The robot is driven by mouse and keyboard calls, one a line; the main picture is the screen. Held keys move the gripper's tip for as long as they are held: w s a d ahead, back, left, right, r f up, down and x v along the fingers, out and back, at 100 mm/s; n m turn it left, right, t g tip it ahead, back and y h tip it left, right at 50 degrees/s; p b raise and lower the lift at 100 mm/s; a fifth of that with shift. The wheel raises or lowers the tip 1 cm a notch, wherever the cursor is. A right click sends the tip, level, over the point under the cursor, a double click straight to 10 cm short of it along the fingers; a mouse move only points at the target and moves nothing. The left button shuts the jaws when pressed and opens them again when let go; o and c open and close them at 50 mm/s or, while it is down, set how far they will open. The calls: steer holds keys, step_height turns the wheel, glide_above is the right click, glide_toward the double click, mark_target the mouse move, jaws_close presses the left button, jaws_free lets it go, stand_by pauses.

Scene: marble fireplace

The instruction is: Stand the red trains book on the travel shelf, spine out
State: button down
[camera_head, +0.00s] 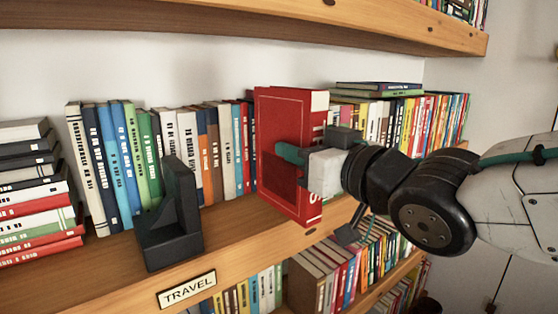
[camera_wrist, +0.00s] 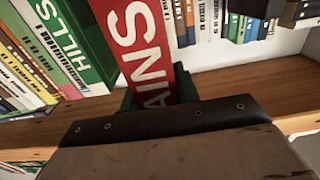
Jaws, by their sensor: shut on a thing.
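The red trains book (camera_head: 284,108) is upright in my gripper (camera_head: 308,162), at the front of the travel shelf (camera_head: 115,265). My gripper is shut on it from the right, with a finger across its red cover. Its spine, with large white letters, shows in part in the head view and reads "AINS" in the wrist view (camera_wrist: 142,45). The gripper hides part of the spine. The book overlaps the shelf's front edge in the picture; I cannot tell whether its bottom touches the board. The "TRAVEL" label (camera_head: 187,289) is on the shelf's front edge.
A row of upright books (camera_head: 130,150) stands at the back, left of the red book. A black bookend (camera_head: 172,225) stands in front of that row. A stack of flat books (camera_head: 35,190) lies at far left. More books (camera_head: 410,120) stand at right. Another shelf (camera_head: 250,22) is above.

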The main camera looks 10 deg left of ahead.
steer(key=w+a+f, duration=0.4)
steer(key=w, duration=0.6)
steer(key=shift+f, duration=0.35)
steer(key=c, duration=1)
jaws_free()
steer(key=shift+c, duration=0.2)
